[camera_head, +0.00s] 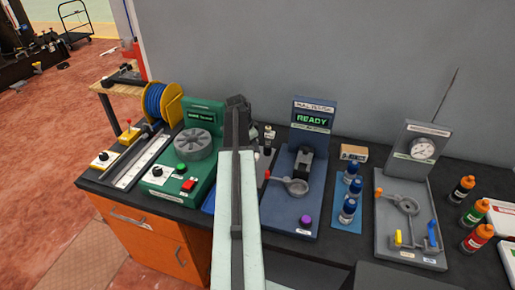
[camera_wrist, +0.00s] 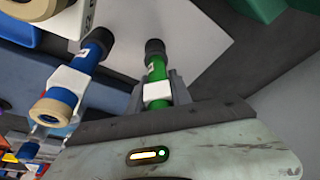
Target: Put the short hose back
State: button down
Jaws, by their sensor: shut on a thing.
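My gripper (camera_wrist: 158,92) is shut on a short green hose (camera_wrist: 156,70) in the wrist view. The hose has a black end and a white band, and its lower part is hidden between the fingers. A blue hose (camera_wrist: 90,58) with a black end, a white band and a tan ring lies to its left, apart from it. In the head view my pale arm reaches over the bench, and its dark far end hides the gripper and the held hose.
The black bench (camera_head: 340,240) carries a green machine (camera_head: 190,150) left of my arm and a blue READY station (camera_head: 308,160) to its right. Blue-capped vials (camera_head: 350,190), a grey gauge stand (camera_head: 412,170) and several bottles (camera_head: 474,212) stand farther right. A grey wall is behind.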

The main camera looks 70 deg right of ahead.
jog(key=shift+w, duration=0.8)
jog(key=c, duration=1.1)
grip_release()
jog(key=p+v, duration=0.7)
jog(key=shift+w+r, duration=0.15)
jog(key=shift+r, duration=0.25)
